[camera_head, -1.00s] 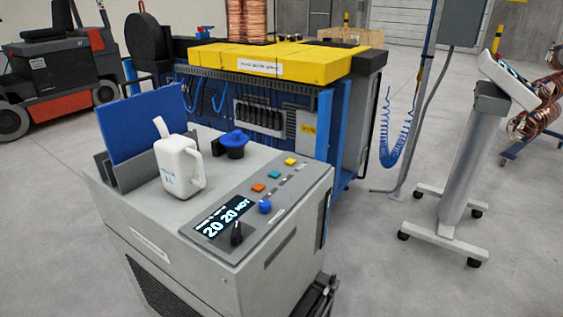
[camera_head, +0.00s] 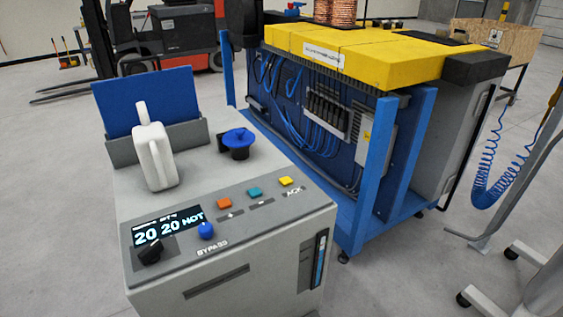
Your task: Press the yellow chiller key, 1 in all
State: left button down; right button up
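The chiller (camera_head: 240,283) is a grey cabinet at the lower left of the head view, with a sloped key panel along its front top edge. The yellow key (camera_head: 285,181) is at the right end of the panel, above the label "ACK". A teal key (camera_head: 254,192) and an orange key (camera_head: 224,203) sit to its left in a row. A blue knob (camera_head: 206,230) labelled "BYPASS" and a black knob (camera_head: 150,251) are lower down. The display (camera_head: 168,229) reads "20 20 HOT". Neither of my grippers is in view.
On the chiller top stand a white jug (camera_head: 153,155), a blue cap (camera_head: 239,139) and a blue folder (camera_head: 145,103) in a grey holder. A yellow-topped machine (camera_head: 370,62) in a blue frame stands close behind right. Grey floor is clear at left.

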aim_at(286, 181)
jog(key=i+l+u, duration=0.2)
jog(key=i+l, duration=0.2)
jog(key=i+l+u, duration=0.2)
jog(key=i+l, duration=0.15)
jog(key=l, duration=0.25)
